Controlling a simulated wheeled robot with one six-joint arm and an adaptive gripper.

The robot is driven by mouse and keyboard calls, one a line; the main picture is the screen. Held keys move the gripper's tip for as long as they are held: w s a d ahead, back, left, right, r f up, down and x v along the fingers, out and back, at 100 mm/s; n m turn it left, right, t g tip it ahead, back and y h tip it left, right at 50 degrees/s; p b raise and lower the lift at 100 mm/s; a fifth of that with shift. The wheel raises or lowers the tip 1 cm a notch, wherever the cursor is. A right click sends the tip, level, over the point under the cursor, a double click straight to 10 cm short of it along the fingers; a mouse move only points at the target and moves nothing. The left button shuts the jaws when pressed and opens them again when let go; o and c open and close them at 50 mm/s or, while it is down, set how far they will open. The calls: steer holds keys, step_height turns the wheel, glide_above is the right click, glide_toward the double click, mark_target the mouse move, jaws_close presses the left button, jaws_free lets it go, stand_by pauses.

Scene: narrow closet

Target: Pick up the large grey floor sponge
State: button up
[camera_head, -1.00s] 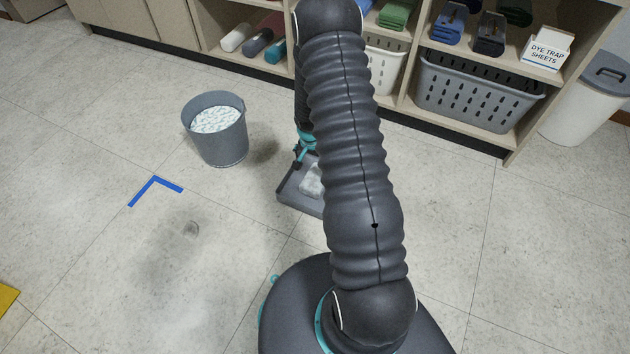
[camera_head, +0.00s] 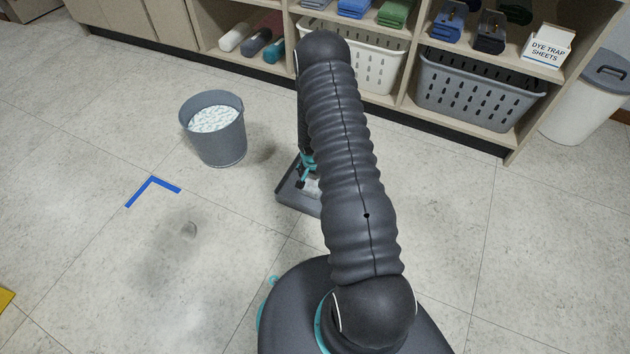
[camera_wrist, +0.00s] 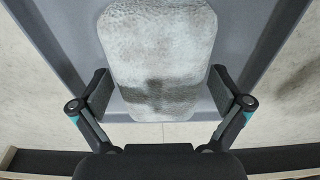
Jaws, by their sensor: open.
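The grey floor sponge (camera_wrist: 157,50) fills the upper middle of the wrist view, pale and mottled with rounded corners. It lies on a grey tray (camera_wrist: 245,25). My gripper (camera_wrist: 158,92) is open, with one finger pad on each side of the sponge's lower part. Small gaps show between the pads and the sponge; I cannot tell how far above it the pads are. In the head view my arm hides most of the tray (camera_head: 293,202) and nearly all of the sponge, and my gripper is only partly visible above it.
A grey bucket (camera_head: 222,146) with whitish foamy contents stands left of the tray. A blue corner mark (camera_head: 152,186) and a smudge (camera_head: 189,230) are on the floor. Behind are shelves with a white basket (camera_head: 372,66) and a grey basket (camera_head: 470,95). Floor to the right is clear.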

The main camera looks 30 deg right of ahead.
steer(key=c, duration=1.1)
steer(key=shift+r, duration=0.6)
step_height(320, 180, up, 3)
steer(key=shift+f+p, duration=0.1)
steer(key=shift+p, duration=0.3)
steer(key=s+d+r, duration=0.2)
steer(key=s, duration=0.1)
steer(key=s+d+r, duration=0.2)
steer(key=d, duration=0.1)
steer(key=s+d+r+p, duration=0.1)
steer(key=s+d+r, duration=0.2)
steer(key=shift+s, duration=0.3)
